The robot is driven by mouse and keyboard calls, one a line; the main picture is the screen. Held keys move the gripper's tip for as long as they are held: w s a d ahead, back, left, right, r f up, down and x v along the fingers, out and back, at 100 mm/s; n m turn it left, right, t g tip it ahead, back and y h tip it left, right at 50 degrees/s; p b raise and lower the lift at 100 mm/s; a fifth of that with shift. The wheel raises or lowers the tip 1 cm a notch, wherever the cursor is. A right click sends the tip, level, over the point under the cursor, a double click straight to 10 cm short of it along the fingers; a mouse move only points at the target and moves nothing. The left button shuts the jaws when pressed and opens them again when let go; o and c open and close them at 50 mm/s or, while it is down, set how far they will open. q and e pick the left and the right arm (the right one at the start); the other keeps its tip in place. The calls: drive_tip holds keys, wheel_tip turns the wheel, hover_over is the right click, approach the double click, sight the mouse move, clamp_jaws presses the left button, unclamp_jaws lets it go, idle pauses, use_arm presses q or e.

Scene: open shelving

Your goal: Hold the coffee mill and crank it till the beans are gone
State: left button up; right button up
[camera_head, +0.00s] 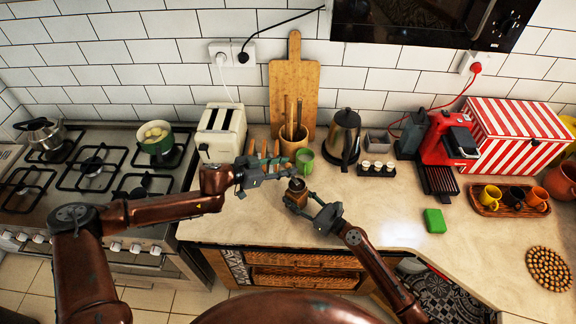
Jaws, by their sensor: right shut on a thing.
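The coffee mill (296,187) is a small brown wooden box with a dark top. It stands upright near the front edge of the counter, in the middle of the view. My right gripper (297,202) is shut on its body from the front right. My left gripper (286,168) is just above and to the left of the mill, with its fingertips close to the mill's top. The crank and any beans are too small or hidden to make out. Whether the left fingers are apart or closed on the crank is unclear.
Behind the mill stand a green mug (305,161), a utensil holder (293,142) and a dark kettle (343,136). A cream toaster (221,133) is at the left, beside the stove (110,204). A green sponge (434,221) lies right on otherwise clear counter.

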use_arm(q)
drive_tip(key=shift+w+d+f, duration=0.25)
drive_tip(key=shift+w+d, duration=0.05)
drive_tip(key=shift+d, duration=0.2)
drive_tip(key=shift+c, duration=0.6)
clamp_jaws()
